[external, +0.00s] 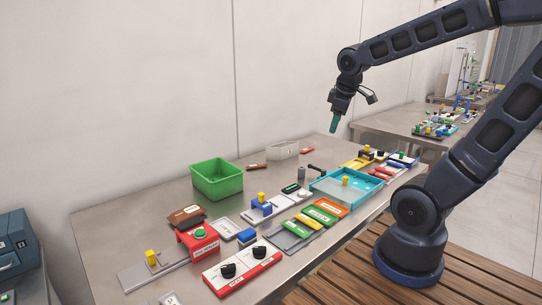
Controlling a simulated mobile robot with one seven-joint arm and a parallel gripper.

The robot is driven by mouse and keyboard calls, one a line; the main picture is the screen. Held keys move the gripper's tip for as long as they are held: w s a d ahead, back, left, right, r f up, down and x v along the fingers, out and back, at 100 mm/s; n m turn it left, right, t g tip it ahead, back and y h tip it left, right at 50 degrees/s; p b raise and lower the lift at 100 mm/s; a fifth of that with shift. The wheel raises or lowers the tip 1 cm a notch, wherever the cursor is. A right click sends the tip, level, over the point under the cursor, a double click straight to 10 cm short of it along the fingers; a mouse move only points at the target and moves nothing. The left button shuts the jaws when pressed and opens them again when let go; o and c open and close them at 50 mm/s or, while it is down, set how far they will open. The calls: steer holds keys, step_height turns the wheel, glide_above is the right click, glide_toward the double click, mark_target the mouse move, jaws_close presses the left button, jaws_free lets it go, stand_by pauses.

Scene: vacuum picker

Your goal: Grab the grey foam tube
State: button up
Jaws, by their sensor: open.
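A small grey upright cylinder (302,173) stands on the metal table near its middle; it looks like the grey foam tube, but it is small in the picture.
A green bin (217,186) stands left of the cylinder, and a blue tray (340,197) lies to its right. A black-handled item (317,169) is close beside the cylinder. Several labelled blocks and a red button box (197,241) crowd the front. The table's back left is clear.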

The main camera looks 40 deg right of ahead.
steer(key=w+d+f+n+g+h, duration=0.1)
steer(key=w+d+f+n, duration=0.3)
steer(key=w, duration=0.3)
steer(key=w+d+f+n+h, duration=0.1)
steer(key=w+f+n, duration=0.3)
steer(key=w+n, duration=0.15)
steer(key=n, duration=1)
glide_toward(302, 168)
steer(key=w, duration=0.1)
steer(key=shift+g, duration=0.3)
steer(key=x, duration=0.5)
steer(key=shift+w+f, duration=0.15)
steer(key=shift+f, duration=0.2)
steer(key=x, duration=0.4)
steer(key=shift+s, duration=0.25)
steer(key=shift+x, duration=0.8)
steer(key=shift+r, duration=0.1)
steer(key=c, duration=1)
